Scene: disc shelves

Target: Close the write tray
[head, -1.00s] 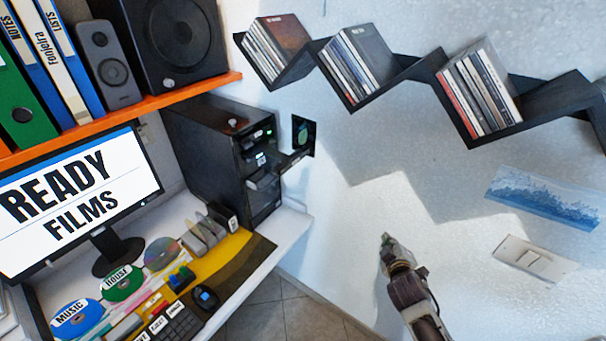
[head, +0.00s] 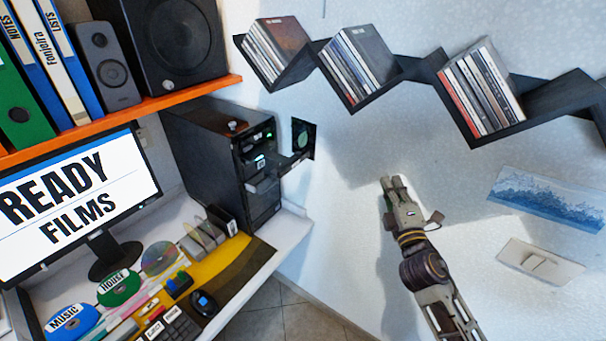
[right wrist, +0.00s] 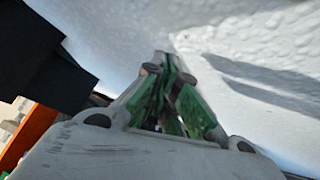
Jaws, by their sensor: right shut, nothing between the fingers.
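A black computer tower (head: 205,150) stands on the white desk below the orange shelf. A dark drive tray (head: 292,163) sticks out to the right from its front, with a lighter piece (head: 262,186) just below and left of it. I cannot read which part is labelled write. My right gripper (head: 393,181) is shut and empty, in front of the white wall, to the right of the tray and apart from it. In the right wrist view its green-grey fingers (right wrist: 163,62) are together; the tray cannot be made out there. My left gripper is out of view.
A black zigzag shelf (head: 420,68) with several disc cases hangs above my right gripper. A small dark square with a green disc shape (head: 303,138) is behind the tray. The monitor (head: 75,200) and labelled discs (head: 120,288) are left. Open space lies between tray and gripper.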

